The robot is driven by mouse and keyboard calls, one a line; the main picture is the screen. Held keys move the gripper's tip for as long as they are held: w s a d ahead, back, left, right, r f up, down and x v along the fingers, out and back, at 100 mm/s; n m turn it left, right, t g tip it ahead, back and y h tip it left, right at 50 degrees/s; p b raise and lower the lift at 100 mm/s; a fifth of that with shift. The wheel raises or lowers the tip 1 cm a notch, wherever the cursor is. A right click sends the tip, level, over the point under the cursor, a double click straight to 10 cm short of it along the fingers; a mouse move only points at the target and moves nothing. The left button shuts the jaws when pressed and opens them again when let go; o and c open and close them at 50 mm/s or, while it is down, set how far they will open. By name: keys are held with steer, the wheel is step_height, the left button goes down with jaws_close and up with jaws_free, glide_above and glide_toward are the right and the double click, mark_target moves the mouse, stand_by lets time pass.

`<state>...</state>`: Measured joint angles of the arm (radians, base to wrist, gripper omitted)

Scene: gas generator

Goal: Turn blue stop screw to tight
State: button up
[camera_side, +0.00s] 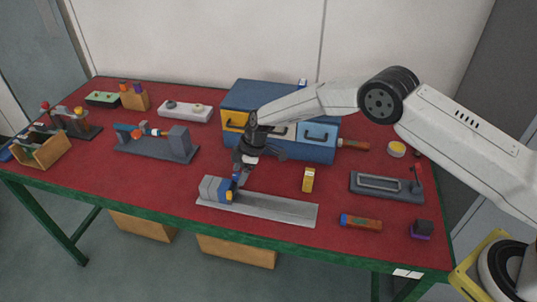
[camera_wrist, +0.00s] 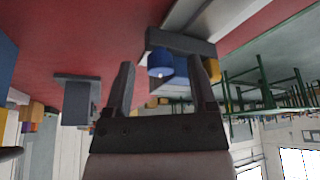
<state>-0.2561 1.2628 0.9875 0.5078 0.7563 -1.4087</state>
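A grey and blue stop block (camera_side: 211,188) sits at the left end of a long grey rail (camera_side: 270,208) near the table's front. In the wrist view, a round blue screw (camera_wrist: 160,66) projects from the dark block (camera_wrist: 180,42) toward me. A small yellow part (camera_wrist: 214,70) is beside it, and it also shows in the side view (camera_side: 229,196). My gripper (camera_wrist: 161,72) is open, with a finger on either side of the blue screw. I cannot tell whether the fingers touch it. In the side view, my gripper (camera_side: 238,180) points down at the block and partly hides the screw.
A blue drawer cabinet (camera_side: 310,145) stands behind my gripper. A yellow block (camera_side: 308,180), an orange-handled tool (camera_side: 361,222) and a dark tray (camera_side: 385,187) lie to the right. A grey clamp fixture (camera_side: 158,145) stands to the left. Bare red table surrounds the rail.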

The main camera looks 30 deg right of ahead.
jaws_close()
steer(key=shift+s+m+t+h, duration=0.15)
steer(key=shift+m+t+h, duration=0.25)
steer(key=shift+m, duration=1.1)
steer(key=shift+o, duration=0.5)
jaws_free()
steer(key=shift+r, duration=0.1)
